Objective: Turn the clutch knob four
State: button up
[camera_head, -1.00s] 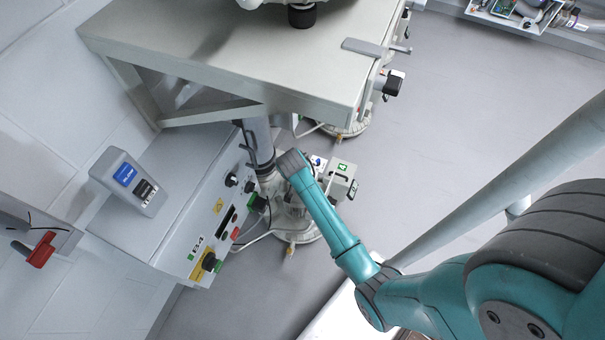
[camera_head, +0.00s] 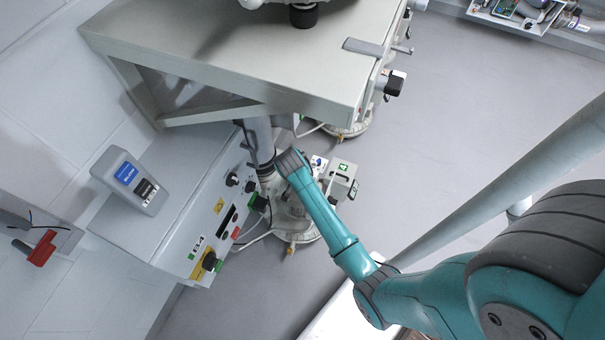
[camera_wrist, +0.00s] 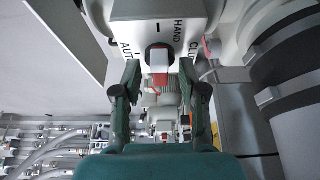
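In the wrist view a selector knob (camera_wrist: 158,58), pale with a red end and a dark ring, sticks out from a white panel (camera_wrist: 158,12). The panel reads HAND and AUTO, and a cut-off word starting with CLU. My gripper (camera_wrist: 160,70) is open, with its dark green fingers apart on either side of the knob. I cannot tell whether either finger touches it. In the head view my teal arm reaches down beside the control box, and the gripper itself is hidden there.
The grey control box (camera_head: 165,215) carries several knobs and buttons on its sloping front. A beige table (camera_head: 230,60) overhangs this area. A grey pipe (camera_head: 258,140) and a round machine base (camera_head: 290,222) stand close to my arm. Open floor (camera_head: 480,110) lies to the right.

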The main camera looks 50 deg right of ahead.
jog(key=shift+r, duration=0.1)
jog(key=v, duration=1.1)
jog(key=shift+a+r, duration=0.2)
jog(key=shift+r, duration=0.15)
jog(key=shift+s, duration=0.1)
